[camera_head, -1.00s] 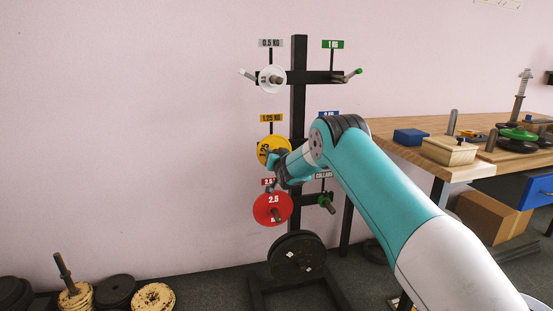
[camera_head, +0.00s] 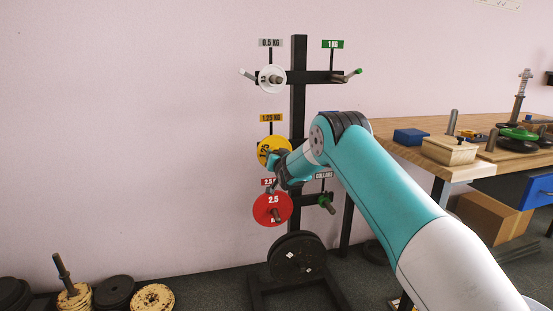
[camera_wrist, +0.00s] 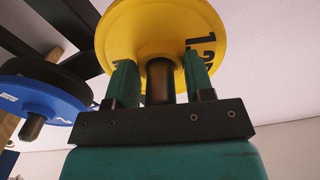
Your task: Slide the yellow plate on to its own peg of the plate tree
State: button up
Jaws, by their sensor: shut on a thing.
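The yellow plate (camera_head: 268,150) is upright at the peg under the yellow 1.25 KG sign (camera_head: 271,118) of the black plate tree (camera_head: 298,100). In the wrist view the yellow plate (camera_wrist: 160,28) fills the top middle, with a dark peg (camera_wrist: 160,80) showing at its centre, between my fingers. My gripper (camera_head: 277,160) is shut on the yellow plate; its green fingers (camera_wrist: 159,85) reach the plate's face on either side of the peg. My gripper and arm hide part of the plate in the head view.
A red 2.5 plate (camera_head: 272,208) hangs just below, a white plate (camera_head: 271,78) above. A blue plate (camera_wrist: 40,100) is at the left in the wrist view. A black plate (camera_head: 297,256) sits low on the tree. The wooden bench (camera_head: 395,135) stands right.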

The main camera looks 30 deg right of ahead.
jog(key=shift+r, duration=0.3)
jog(key=o, duration=1.1)
jog(key=shift+o, duration=1.2)
jog(key=shift+s+f, duration=0.1)
jog(key=shift+f, duration=0.4)
jog(key=b+v, duration=0.2)
jog(key=v, duration=1.5)
jog(key=shift+r, duration=0.35)
jog(key=shift+s+a, duration=0.1)
jog(key=shift+s, duration=0.05)
